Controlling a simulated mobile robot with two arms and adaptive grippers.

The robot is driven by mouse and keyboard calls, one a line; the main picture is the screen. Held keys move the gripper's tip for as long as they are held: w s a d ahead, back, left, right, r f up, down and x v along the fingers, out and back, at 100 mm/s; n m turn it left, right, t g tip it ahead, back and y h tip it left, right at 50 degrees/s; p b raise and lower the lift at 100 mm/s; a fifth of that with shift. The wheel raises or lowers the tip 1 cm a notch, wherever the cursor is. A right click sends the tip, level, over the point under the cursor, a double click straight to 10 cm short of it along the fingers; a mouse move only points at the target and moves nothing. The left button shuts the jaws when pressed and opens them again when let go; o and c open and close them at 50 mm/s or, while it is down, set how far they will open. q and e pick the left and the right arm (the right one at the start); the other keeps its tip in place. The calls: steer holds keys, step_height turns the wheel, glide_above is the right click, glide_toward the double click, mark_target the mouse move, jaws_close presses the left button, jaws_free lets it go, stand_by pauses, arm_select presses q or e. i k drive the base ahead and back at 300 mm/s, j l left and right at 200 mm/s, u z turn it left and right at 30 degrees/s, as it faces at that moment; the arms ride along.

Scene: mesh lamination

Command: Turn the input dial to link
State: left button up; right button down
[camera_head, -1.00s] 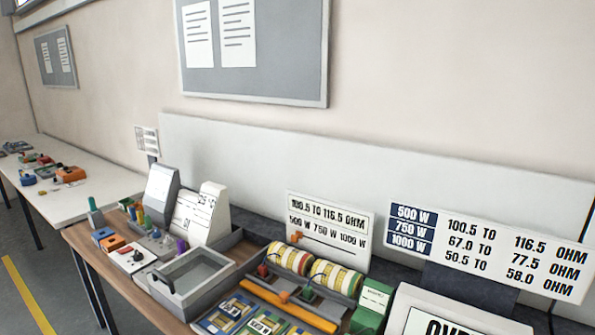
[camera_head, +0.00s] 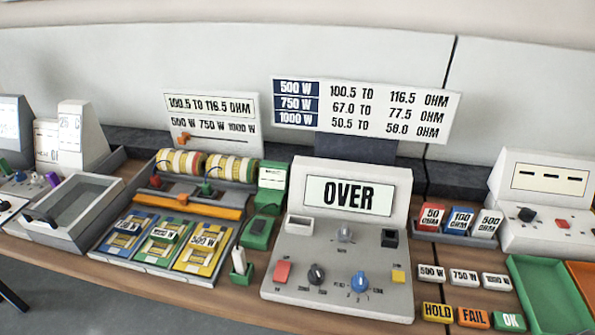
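A grey meter console (camera_head: 280,285) stands on the bench with a screen (camera_head: 349,196) reading OVER. Its panel carries a grey knob (camera_head: 345,233) at the upper middle, a black knob (camera_head: 317,274) at the lower middle and a blue knob (camera_head: 359,282) to its right. The small labels around the knobs are too blurred to tell which one is the input dial or where it points. Neither of my grippers is in view.
The console also has a red button (camera_head: 282,271) and a yellow button (camera_head: 398,277). A tray with several WATT cards (camera_head: 203,249) lies to its left. Red, blue and grey OHM blocks (camera_head: 459,220) and a green tray (camera_head: 548,295) are to its right.

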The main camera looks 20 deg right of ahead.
mark_target(359, 283)
steer(key=l+z, duration=0.2)
steer(key=z, duration=0.95)
steer(key=i+j, duration=0.05)
